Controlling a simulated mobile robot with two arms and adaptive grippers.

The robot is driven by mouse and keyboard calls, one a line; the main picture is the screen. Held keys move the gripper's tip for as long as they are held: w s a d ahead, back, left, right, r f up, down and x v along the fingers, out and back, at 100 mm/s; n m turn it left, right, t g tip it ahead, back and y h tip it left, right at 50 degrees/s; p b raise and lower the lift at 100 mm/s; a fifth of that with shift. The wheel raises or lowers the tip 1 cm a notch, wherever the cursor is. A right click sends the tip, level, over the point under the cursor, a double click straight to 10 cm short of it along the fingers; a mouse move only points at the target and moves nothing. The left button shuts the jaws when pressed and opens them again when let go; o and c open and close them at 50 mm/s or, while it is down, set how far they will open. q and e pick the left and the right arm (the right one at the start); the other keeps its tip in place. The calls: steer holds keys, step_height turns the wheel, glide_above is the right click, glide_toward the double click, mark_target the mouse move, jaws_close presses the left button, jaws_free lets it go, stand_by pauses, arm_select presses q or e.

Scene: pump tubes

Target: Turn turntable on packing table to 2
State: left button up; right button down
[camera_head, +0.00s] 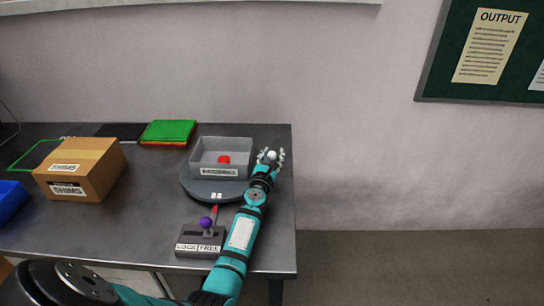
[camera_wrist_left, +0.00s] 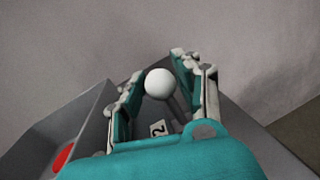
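The round dark grey turntable (camera_head: 190,186) stands on the packing table (camera_head: 140,225) with a grey bin (camera_head: 235,150) on it. A white ball knob (camera_head: 272,155) on a post is at its right side. In the left wrist view the white ball knob (camera_wrist_left: 160,83) stands between my fingers, and a small label reading "2" (camera_wrist_left: 158,130) is just below it. My left gripper (camera_head: 271,157) is open around the knob, with visible gaps beside the ball. My right gripper is not in view.
A red object (camera_head: 223,160) lies in the bin. A lock/free lever box (camera_head: 200,241) with a purple knob (camera_head: 206,222) stands in front, beside my left arm. A cardboard box (camera_head: 80,170) and green folders (camera_head: 168,131) lie to the left. The wall is behind.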

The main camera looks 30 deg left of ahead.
arm_select(q)
jaws_close()
steer(key=shift+s+d, duration=0.1)
